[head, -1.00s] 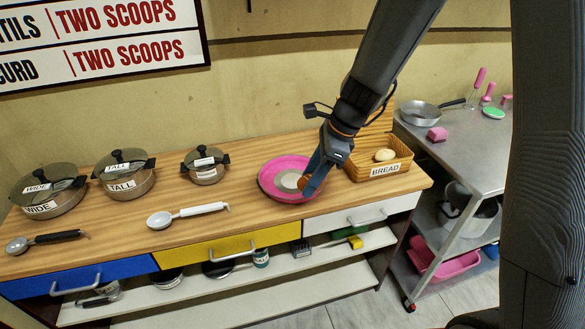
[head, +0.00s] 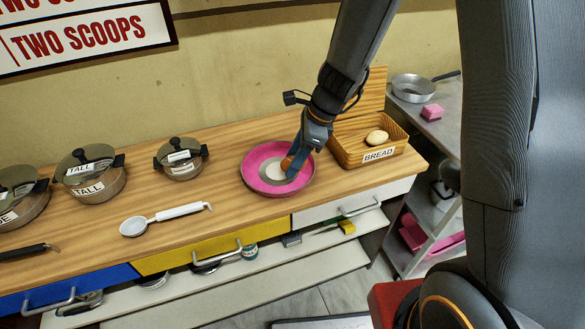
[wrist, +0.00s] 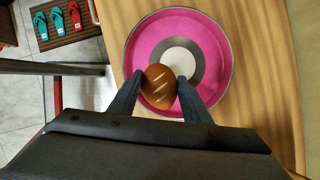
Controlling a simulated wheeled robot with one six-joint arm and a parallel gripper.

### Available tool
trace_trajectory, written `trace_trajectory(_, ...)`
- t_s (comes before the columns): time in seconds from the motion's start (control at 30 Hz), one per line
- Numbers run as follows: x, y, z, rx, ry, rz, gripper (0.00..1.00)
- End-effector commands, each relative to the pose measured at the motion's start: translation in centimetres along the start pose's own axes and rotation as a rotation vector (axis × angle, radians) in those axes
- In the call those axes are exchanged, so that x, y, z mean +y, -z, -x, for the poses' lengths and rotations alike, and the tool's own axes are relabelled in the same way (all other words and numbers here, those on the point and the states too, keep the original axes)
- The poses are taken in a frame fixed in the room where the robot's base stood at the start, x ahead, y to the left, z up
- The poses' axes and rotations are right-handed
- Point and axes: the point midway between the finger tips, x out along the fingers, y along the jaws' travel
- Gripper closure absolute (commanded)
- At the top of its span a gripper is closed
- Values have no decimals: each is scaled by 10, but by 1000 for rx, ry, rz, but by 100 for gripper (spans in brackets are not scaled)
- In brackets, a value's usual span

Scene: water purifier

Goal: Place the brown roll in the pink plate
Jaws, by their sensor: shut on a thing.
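The pink plate (head: 262,183) lies on the wooden counter, left of the bread basket. It has a grey ring and a pale centre, and also fills the middle of the wrist view (wrist: 209,40). My gripper (head: 291,166) is over the plate's right part in the head view. In the wrist view my gripper (wrist: 160,88) is shut on the brown roll (wrist: 159,82), with a finger on each side. The roll has pale score marks and lies over the near part of the plate. In the head view the roll (head: 287,162) is mostly hidden by a finger. Whether it touches the plate I cannot tell.
The bread basket (head: 345,158) with a pale roll (head: 377,137) stands right of the plate. A lidded pot (head: 181,160) and a white-handled ladle (head: 165,217) are to the left. Bare counter lies between ladle and plate.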

Motion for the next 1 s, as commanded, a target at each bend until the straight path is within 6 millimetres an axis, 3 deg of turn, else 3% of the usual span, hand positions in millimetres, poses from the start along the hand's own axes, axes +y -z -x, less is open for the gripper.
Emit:
trace_trajectory(0.3, 0, 15, -36, 2, -1, 0, 78)
trace_trajectory(0.73, 0, 18, -42, 1, 0, 1, 78)
trace_trajectory(0.77, 0, 17, -41, 1, 0, 1, 51)
trace_trajectory(1.0, 0, 17, -40, 1, 0, 1, 48)
